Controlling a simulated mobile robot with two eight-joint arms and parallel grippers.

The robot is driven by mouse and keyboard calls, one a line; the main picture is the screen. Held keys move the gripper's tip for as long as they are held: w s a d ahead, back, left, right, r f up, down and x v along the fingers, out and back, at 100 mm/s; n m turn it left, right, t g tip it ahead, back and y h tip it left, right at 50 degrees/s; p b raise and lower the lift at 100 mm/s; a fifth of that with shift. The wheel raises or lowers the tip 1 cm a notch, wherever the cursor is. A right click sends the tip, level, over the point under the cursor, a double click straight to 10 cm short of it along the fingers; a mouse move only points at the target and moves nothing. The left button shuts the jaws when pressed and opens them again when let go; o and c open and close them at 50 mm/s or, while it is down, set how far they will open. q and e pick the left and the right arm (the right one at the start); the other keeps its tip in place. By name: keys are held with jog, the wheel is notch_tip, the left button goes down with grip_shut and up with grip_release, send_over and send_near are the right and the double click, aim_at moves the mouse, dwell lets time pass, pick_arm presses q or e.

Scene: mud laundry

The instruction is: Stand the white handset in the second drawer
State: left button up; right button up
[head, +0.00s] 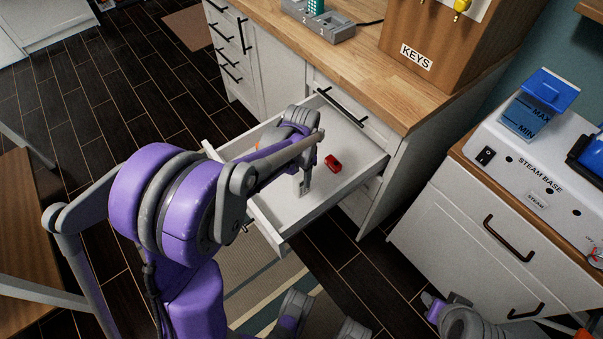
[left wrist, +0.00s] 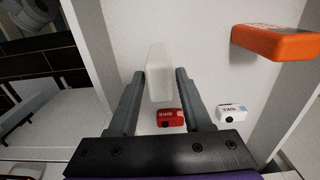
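The second drawer (head: 345,190) is pulled out below a shut top drawer. My left gripper (head: 303,183) reaches down into it. In the left wrist view, the white handset (left wrist: 159,75) is between the fingers of my left gripper (left wrist: 160,76), over the pale drawer floor. Its sides are very close to both fingertips; I cannot tell whether they press on it or whether its lower end touches the floor. In the head view the arm hides most of it. My right gripper does not show clearly.
In the drawer lie a red labelled object (head: 333,162), a small white labelled one (left wrist: 232,114) and an orange box (left wrist: 275,42). A grey numbered cradle (head: 318,28) and a wooden KEYS box (head: 440,45) stand on the counter. A steam base (head: 530,165) is at right.

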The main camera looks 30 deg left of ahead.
pick_arm(q)
jog(key=shift+o, duration=1)
jog(key=shift+r, duration=0.2)
notch_tip(320, 180, up, 12)
jog(key=p, duration=0.2)
jog(key=s+d+f+n+t, duration=0.1)
jog(key=s+d+n+t, duration=0.1)
jog(key=s, duration=0.6)
jog(key=s+d+f+n+t, duration=0.1)
jog(key=s+d+n+t, duration=0.1)
jog(key=s, duration=0.7)
jog(key=d+t, duration=0.1)
jog(key=d, duration=0.1)
jog(key=shift+s+d, duration=0.25)
jog(key=shift+d, duration=0.05)
